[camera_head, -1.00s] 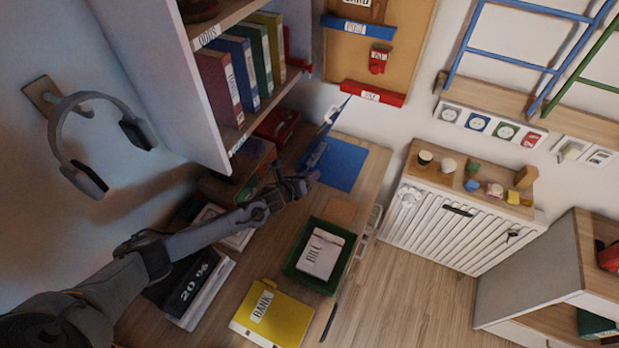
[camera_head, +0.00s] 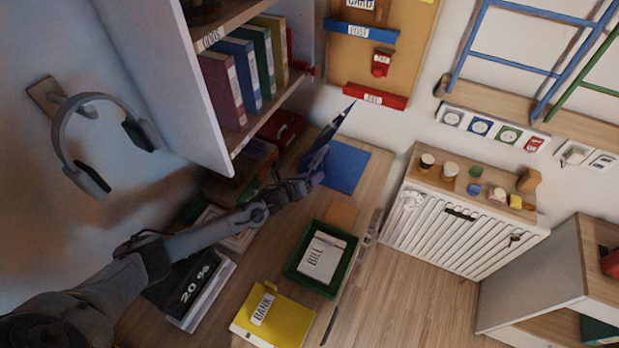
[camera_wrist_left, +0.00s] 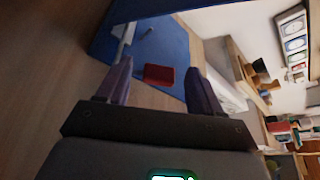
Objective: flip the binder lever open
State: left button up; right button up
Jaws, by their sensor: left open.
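A blue binder (camera_head: 345,167) lies open on the desk, with one dark blue cover panel (camera_head: 325,143) standing up at its far left. In the left wrist view the blue binder surface (camera_wrist_left: 172,45) fills the top middle. A thin metal piece (camera_wrist_left: 127,38) on it may be part of the lever. A small red piece (camera_wrist_left: 158,75) shows between my fingers; I cannot tell if it is the lever's tip. My left gripper (camera_head: 312,181) is open at the binder's near left edge, its purple fingers (camera_wrist_left: 160,84) apart and empty. My right gripper does not show.
A green tray (camera_head: 289,268) with a bill paper, a yellow folder (camera_head: 285,322) and a "20 %" box (camera_head: 190,285) lie on the desk. A shelf of binders (camera_head: 245,80) overhangs at left. A white radiator (camera_head: 450,225) stands right.

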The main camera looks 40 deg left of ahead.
pick_arm(q)
jog(key=shift+s, duration=0.1)
jog(key=shift+s+r, duration=0.15)
jog(key=shift+s, duration=0.1)
jog(key=p+v, duration=0.2)
jog(key=v, duration=0.3)
jog(key=shift+s, duration=0.25)
jog(key=shift+s+r, duration=0.25)
jog(key=shift+s, duration=0.35)
